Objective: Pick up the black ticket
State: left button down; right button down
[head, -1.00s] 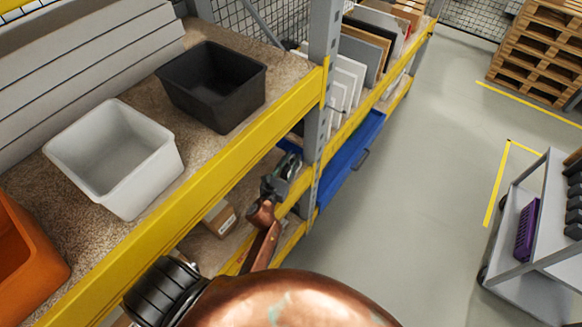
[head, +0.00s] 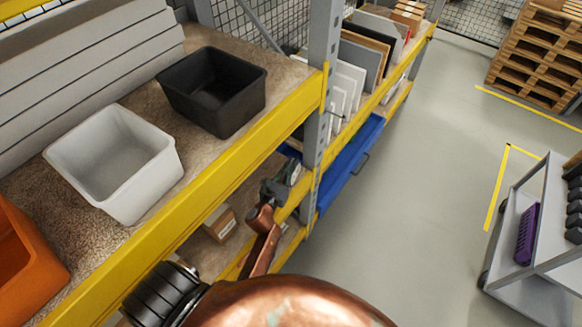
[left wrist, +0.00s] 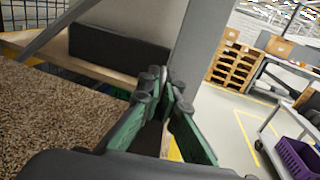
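I cannot make out a black ticket in either view. My left gripper (head: 292,172) is beside the shelf's yellow beam, below the upper board and close to the grey upright. In the left wrist view its green-padded fingers (left wrist: 163,82) come together at the tips, with nothing visible held between them. A dark flat panel (left wrist: 120,48) stands beyond the fingers; I cannot tell what it is. My right gripper is not in view.
The upper shelf holds a black bin (head: 212,88), a white bin (head: 115,160) and an orange bin (head: 22,255). A carton (head: 220,222) sits below. A grey upright (head: 322,85) stands close by. A cart (head: 535,225) stands right; the floor between is clear.

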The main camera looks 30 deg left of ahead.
pick_arm(q)
jog(key=shift+r, duration=0.5)
jog(key=r, duration=0.1)
jog(key=r+p, duration=0.1)
jog(key=shift+s+r, duration=0.25)
jog(key=shift+r, duration=0.1)
jog(key=s+d+r+p, duration=0.1)
jog(key=s+d+r, duration=0.1)
jog(key=s+r, duration=0.2)
jog(key=s+d+r+p, duration=0.1)
jog(key=s+d+r, duration=0.1)
jog(key=s+r, duration=0.3)
jog(key=s, duration=0.3)
jog(key=shift+s+d, duration=0.35)
jog(key=shift+d, duration=0.1)
